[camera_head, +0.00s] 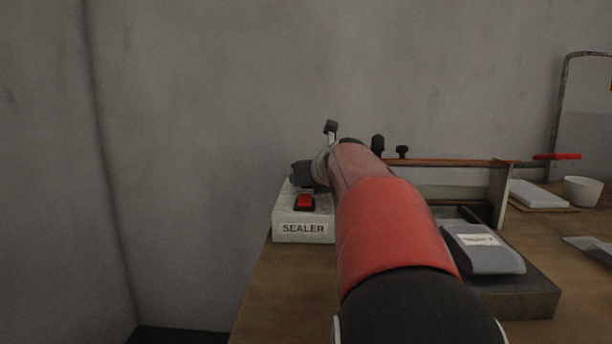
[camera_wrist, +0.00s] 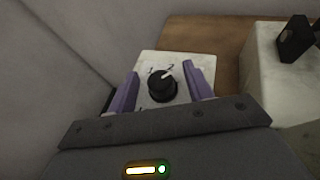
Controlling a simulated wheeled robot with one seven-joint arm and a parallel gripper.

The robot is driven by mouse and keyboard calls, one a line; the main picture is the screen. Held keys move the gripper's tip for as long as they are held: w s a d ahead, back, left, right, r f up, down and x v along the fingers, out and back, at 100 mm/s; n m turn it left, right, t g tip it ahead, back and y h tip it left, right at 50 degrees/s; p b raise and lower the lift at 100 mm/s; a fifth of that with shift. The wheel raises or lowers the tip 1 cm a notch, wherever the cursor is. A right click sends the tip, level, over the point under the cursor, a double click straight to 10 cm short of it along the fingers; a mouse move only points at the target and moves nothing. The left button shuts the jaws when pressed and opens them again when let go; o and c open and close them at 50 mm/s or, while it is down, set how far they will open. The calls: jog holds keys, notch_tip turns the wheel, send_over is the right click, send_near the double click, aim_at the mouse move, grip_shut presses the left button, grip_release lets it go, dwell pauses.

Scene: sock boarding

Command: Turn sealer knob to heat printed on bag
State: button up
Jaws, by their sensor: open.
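The sealer (camera_head: 303,229) is a pale box labelled "SEALER" at the left end of the bench, with a red switch (camera_head: 304,202) on it. Its black knob (camera_wrist: 162,86) shows in the wrist view on the pale top face, with a white pointer aimed to the upper right and small marks around it. My gripper (camera_wrist: 159,81) is open, with its purple fingers on either side of the knob and gaps visible. A grey bag (camera_head: 484,250) with a white printed label lies on a dark block at the right; its print is too small to read. My red arm hides part of the sealer.
A long bar with a rusty top edge (camera_head: 450,162) stands behind the bag. A white cup (camera_head: 582,191) and a white slab (camera_head: 537,194) are at the far right. The wooden bench (camera_head: 275,290) is bare at its front left. The wall is close behind.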

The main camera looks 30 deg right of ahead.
jog(key=shift+w+f, duration=0.15)
jog(key=shift+w, duration=0.25)
jog(key=c, duration=1)
jog(key=shift+o, duration=0.2)
jog(key=shift+d+f+n+y+b, duration=0.1)
jog(key=shift+f+n+y+b, duration=0.05)
jog(key=shift+n+y+b, duration=0.3)
jog(key=shift+n+y, duration=0.35)
jog(key=shift+y, duration=0.1)
jog(key=o, duration=1)
jog(key=shift+c, duration=0.2)
